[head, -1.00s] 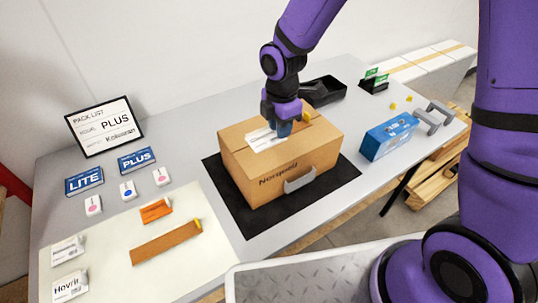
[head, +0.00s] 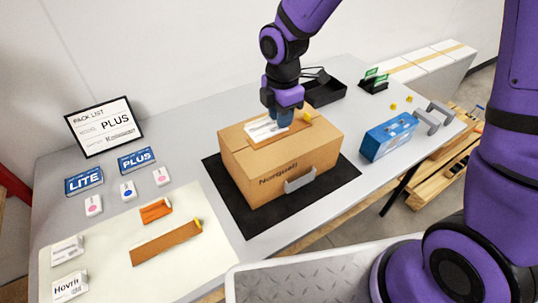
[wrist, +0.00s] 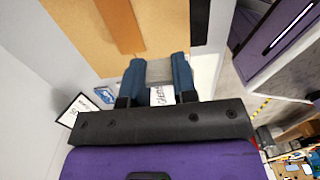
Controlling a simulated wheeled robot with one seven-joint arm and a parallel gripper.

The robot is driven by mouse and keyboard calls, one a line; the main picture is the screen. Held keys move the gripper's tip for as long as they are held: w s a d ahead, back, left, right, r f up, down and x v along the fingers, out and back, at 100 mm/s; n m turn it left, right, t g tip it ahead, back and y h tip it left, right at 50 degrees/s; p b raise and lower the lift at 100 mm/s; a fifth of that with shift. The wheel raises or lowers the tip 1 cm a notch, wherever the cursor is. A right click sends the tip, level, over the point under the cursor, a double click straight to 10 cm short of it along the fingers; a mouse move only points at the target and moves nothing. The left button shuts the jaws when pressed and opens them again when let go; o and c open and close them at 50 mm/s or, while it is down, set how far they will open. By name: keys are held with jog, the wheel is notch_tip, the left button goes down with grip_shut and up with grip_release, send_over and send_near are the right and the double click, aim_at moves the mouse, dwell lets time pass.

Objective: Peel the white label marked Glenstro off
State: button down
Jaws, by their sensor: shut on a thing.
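The white label (head: 263,130) shows at the top of the brown carton (head: 240,158), under my gripper (head: 284,121). In the wrist view part of the label (wrist: 158,97) with dark sideways lettering, read in part as "Glenst", shows between the two blue fingers. My gripper (wrist: 160,72) is shut on the label. The label's far end is partly hidden by the fingers, and I cannot tell how much of it still touches the carton. A brown tape strip (wrist: 120,25) with a yellow end (head: 306,117) runs along the carton's top.
The carton stands on a black mat (head: 225,190). A blue box (head: 388,137) stands to its right and a black tray (head: 325,91) behind it. LITE (head: 84,180) and PLUS (head: 137,160) cards, small tags and a pale sheet (head: 190,255) with labels lie left. A pack list sign (head: 103,127) stands behind.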

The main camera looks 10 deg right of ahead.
jog(key=shift+r, duration=1.9)
jog(key=shift+s, duration=0.1)
